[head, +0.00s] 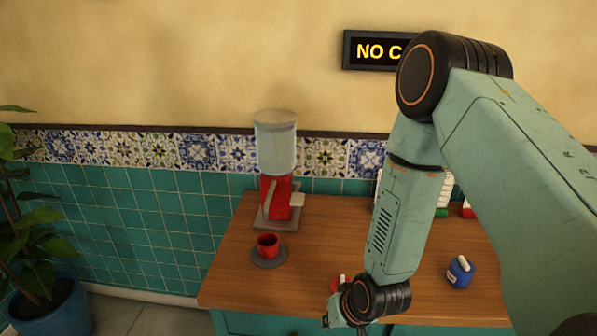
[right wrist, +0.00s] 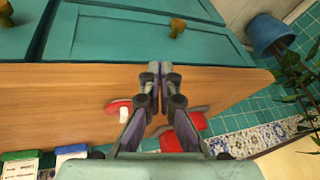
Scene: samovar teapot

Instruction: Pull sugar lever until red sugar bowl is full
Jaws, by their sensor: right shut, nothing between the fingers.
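The sugar dispenser, with a red body (head: 276,200), a pale clear hopper (head: 275,148) and a light lever (head: 270,193) on its front, stands at the back left of the wooden counter. The red sugar bowl (head: 267,244) sits upright on a grey round plate (head: 284,259) in front of it. I cannot tell how full it is. My right gripper (head: 335,312) is shut and empty at the counter's front edge, right of and nearer than the bowl. Its closed fingers (right wrist: 160,70) show in the right wrist view, with red parts behind them. My left gripper is not in view.
A small red container with a white piece (right wrist: 120,109) is near my right gripper, partly hidden in the head view. A blue jar (head: 460,272) stands on the counter's right. A potted plant (head: 50,310) is at the left.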

